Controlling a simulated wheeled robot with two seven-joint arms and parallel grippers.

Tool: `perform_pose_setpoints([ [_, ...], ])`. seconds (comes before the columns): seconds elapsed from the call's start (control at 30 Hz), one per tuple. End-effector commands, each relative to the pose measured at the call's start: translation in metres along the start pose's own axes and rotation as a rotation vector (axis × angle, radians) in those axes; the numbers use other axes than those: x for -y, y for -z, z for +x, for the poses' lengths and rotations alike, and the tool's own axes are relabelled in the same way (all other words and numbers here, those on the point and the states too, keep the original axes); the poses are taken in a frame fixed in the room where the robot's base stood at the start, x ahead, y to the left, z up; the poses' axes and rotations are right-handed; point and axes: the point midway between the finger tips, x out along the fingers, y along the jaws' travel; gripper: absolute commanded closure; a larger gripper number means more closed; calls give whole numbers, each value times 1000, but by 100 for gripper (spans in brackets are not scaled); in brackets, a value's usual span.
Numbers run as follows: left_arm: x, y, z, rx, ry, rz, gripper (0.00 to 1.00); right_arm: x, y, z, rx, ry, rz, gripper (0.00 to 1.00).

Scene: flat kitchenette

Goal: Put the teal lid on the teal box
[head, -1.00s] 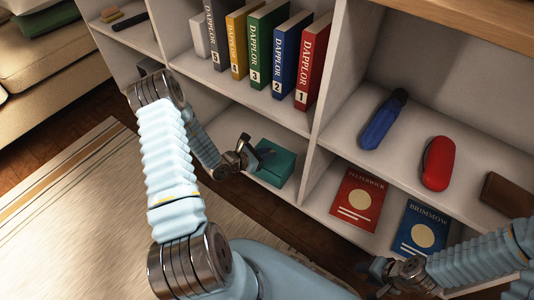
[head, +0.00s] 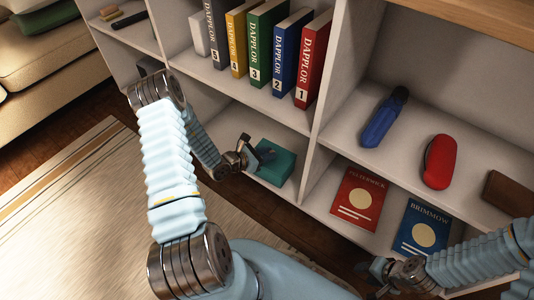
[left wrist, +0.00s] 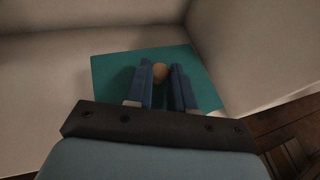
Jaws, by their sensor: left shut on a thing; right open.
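The teal lid (left wrist: 112,75) fills the middle of the left wrist view as a flat teal square with a round tan knob (left wrist: 160,73). My left gripper (head: 264,156) is shut on this knob, with one blue finger on each side of it. In the head view the teal box (head: 277,178) is on the lower shelf, directly under the gripper. Lid and box look like one teal block there; I cannot tell whether the lid is fully seated or slightly raised. My right gripper (head: 373,273) is open and empty at the lower right, in front of the shelf.
Upright shelf panels stand close to the right of and behind the box. Several binders (head: 268,45) stand on the shelf above. A red book (head: 356,198) and a blue book (head: 423,228) lie in the right compartment, under a blue bottle (head: 384,118) and a red case (head: 439,162).

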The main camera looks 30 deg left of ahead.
Motion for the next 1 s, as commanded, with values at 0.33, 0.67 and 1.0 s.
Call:
perform_pose_setpoints([
  [0.33, 0, 4, 2, 0, 0, 0, 100, -1, 0, 4, 0, 0, 0, 57],
  [0.67, 0, 4, 2, 0, 0, 0, 48, -1, 0, 3, 0, 0, 0, 57],
  [1.0, -1, 2, -18, 0, -3, 0, 48, 1, 0, -1, 3, 2, -1, 57],
])
